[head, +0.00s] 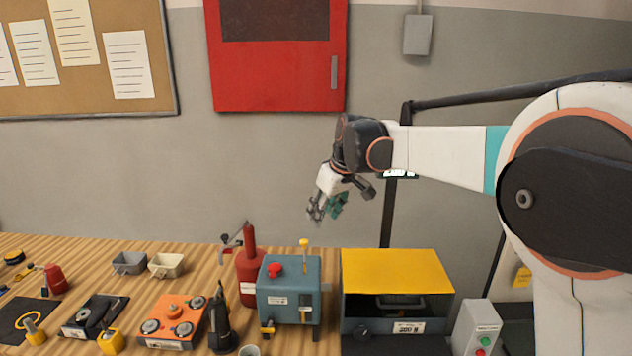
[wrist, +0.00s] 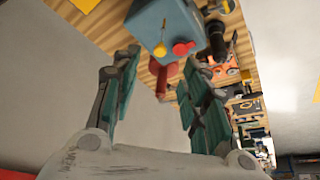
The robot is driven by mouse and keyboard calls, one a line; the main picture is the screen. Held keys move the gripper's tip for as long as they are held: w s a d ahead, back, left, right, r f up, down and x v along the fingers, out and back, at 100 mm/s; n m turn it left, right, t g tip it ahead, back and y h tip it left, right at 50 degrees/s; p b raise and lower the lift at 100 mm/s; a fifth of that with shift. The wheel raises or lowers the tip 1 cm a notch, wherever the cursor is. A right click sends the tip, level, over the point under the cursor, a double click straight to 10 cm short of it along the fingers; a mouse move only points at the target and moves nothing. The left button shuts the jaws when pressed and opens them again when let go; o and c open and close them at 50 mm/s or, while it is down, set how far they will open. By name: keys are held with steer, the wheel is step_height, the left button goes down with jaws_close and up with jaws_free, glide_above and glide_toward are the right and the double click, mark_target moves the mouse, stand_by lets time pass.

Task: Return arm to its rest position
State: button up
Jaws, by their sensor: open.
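My gripper (head: 326,207) hangs in the air above the back of the workbench, pointing down and left, in front of the grey wall. My arm reaches in from the right with its forearm about level. In the wrist view my gripper (wrist: 158,95) has its two green-padded fingers spread wide apart, with nothing between them. Below it stands a blue-grey box (head: 289,293) with a red button and a yellow-topped lever. The blue box (wrist: 165,25) also shows past the fingers in the wrist view.
A red extinguisher-like bottle (head: 250,262) stands beside the blue box. A yellow-topped housing (head: 395,270) and a grey button box (head: 476,328) are to the right. An orange block (head: 172,318), two small bins and tools cover the left bench (head: 80,250). A black post rises behind my forearm.

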steer(key=s+d+f+m+t+h+b, duration=0.1)
steer(key=s+d+f+m+b, duration=0.25)
steer(key=s, duration=0.55)
steer(key=s+d+f+t+b, duration=0.1)
steer(key=s+d+f+b, duration=0.1)
steer(key=s+d+b, duration=0.45)
steer(key=s+d+f+m+h+b, duration=0.1)
steer(key=s+d+f+b, duration=0.3)
steer(key=s+f, duration=0.5)
steer(key=s+d+f+m+t+b, duration=0.1)
steer(key=s+d+f+m+b, duration=0.2)
steer(key=s+f, duration=0.6)
steer(key=s+d+b, duration=0.1)
steer(key=s, duration=0.3)
steer(key=shift+s+f+t+h, duration=0.2)
steer(key=shift+f+t+h, duration=0.1)
steer(key=shift+f+h, duration=0.1)
steer(key=shift+m, duration=0.25)
